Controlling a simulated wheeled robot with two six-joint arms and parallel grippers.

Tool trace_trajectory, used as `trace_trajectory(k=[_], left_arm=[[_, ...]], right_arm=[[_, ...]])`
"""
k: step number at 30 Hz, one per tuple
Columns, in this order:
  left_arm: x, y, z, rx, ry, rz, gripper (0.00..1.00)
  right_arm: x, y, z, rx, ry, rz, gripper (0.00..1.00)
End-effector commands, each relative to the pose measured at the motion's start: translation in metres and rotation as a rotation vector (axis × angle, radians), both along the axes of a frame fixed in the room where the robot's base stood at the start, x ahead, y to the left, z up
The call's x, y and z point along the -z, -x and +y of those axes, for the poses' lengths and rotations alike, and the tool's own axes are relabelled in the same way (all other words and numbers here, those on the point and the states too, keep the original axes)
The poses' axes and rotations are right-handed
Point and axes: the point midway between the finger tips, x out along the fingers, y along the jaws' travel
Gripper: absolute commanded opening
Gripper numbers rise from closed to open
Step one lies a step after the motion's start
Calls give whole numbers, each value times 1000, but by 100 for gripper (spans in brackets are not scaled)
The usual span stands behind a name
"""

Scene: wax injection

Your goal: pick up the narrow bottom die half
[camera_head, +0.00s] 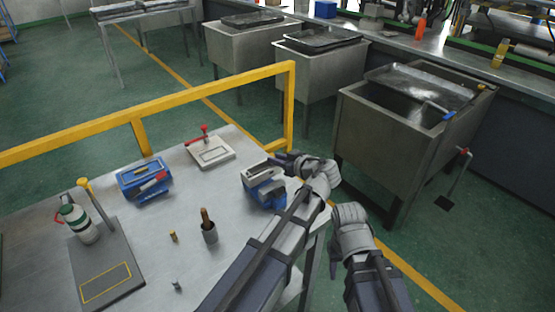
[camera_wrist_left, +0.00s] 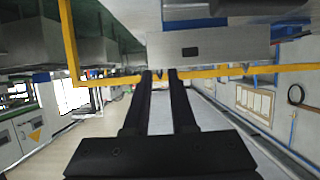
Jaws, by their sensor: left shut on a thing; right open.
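A grey metal block with a slot, which looks like the narrow bottom die half (camera_head: 257,171), shows at the right edge of the table, by a blue fixture (camera_head: 268,194). My left gripper (camera_head: 287,160) is at its right end and shut on it. In the left wrist view the two black fingers (camera_wrist_left: 160,74) meet the lower edge of the grey block (camera_wrist_left: 225,44), with blue parts above. Whether the block is clear of the blue fixture cannot be told. My right gripper (camera_head: 350,215) is open and empty, off the table's right side; its fingertips are hard to make out.
A yellow rail (camera_head: 225,82) runs behind. Metal sinks (camera_head: 380,140) stand beyond.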

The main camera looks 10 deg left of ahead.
Motion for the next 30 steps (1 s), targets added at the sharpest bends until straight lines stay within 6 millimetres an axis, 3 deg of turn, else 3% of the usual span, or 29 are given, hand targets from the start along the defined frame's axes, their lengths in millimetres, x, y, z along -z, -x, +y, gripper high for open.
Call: trace_trajectory(k=[1, 18, 24, 30], left_arm=[[-14, 0, 0, 0, -2, -1, 0], [-117, 0, 0, 0, -2, -1, 0], [-137, 0, 0, 0, -2, -1, 0], [-140, 0, 0, 0, -2, -1, 0]], right_arm=[[-14, 0, 0, 0, 0, 0, 50], [-116, 0, 0, 0, 0, 0, 50], [-136, 0, 0, 0, 0, 0, 50], [-139, 0, 0, 0, 0, 0, 50]])
